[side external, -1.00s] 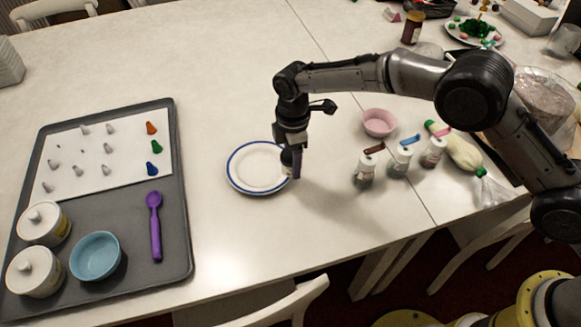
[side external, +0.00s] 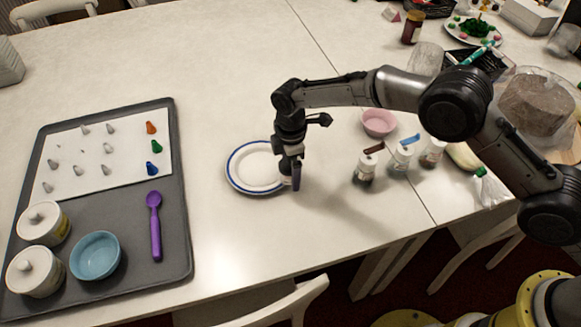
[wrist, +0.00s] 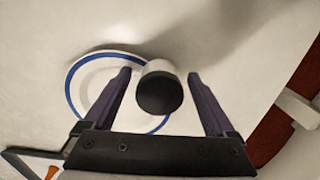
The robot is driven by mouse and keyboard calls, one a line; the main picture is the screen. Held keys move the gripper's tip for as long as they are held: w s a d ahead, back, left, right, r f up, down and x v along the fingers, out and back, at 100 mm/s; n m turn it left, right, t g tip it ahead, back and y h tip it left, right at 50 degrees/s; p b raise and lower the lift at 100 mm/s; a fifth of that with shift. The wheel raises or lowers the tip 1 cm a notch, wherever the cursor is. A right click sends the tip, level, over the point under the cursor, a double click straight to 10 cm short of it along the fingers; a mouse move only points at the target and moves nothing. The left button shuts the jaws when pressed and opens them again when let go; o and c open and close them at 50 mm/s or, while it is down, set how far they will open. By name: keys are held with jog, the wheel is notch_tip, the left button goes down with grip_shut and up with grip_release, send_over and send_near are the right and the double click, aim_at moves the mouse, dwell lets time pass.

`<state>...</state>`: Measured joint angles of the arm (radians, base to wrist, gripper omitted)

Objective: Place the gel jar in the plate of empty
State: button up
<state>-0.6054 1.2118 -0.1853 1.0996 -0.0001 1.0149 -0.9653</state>
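The white plate with a blue rim (side external: 240,182) lies on the table under and left of my gripper. It also shows in the wrist view (wrist: 69,84). My gripper (wrist: 160,73) points down at the plate's right edge; it also shows in the side view (side external: 291,183). Its two dark purple fingers are apart. The gel jar, with a white body and a black cap (wrist: 159,94), is between them, with a narrow gap on each side. It overlaps the plate's right side in the wrist view. Whether it touches the plate is hidden.
Several capped jars, including a brown-topped one (side external: 366,166) and a blue-topped one (side external: 401,157), stand to the right. A pink bowl (side external: 379,122) is behind them. A grey tray (side external: 181,230) with a blue bowl (side external: 95,256) and purple spoon (side external: 155,228) is at left.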

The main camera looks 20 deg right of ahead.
aim_at(290, 164)
jog(key=shift+r, duration=0.1)
notch_tip(290, 164, up, 12)
jog(key=shift+f, duration=0.25)
jog(key=shift+r, duration=0.3)
jog(key=s+d+r+m+t, duration=0.1)
jog(key=s+d+r+m, duration=0.35)
jog(key=d+r, duration=0.6)
jog(key=s+d+r+m+t, duration=0.1)
jog(key=s+d+r+m, duration=0.35)
jog(key=d+r, duration=0.55)
jog(key=s+d+r+m+t, duration=0.15)
jog(key=s+d+m, duration=0.25)
jog(key=s+d, duration=0.65)
jog(key=s+d+f+m+t, duration=0.1)
jog(key=s+f+m, duration=0.1)
jog(key=s, duration=0.5)
jog(key=s+d+f+m+t, duration=0.1)
jog(key=s+d+f+m, duration=0.1)
jog(key=s, duration=0.5)
jog(key=shift+d+f+m, duration=0.3)
jog(key=shift+f+m, duration=0.2)
jog(key=shift+f, duration=0.4)
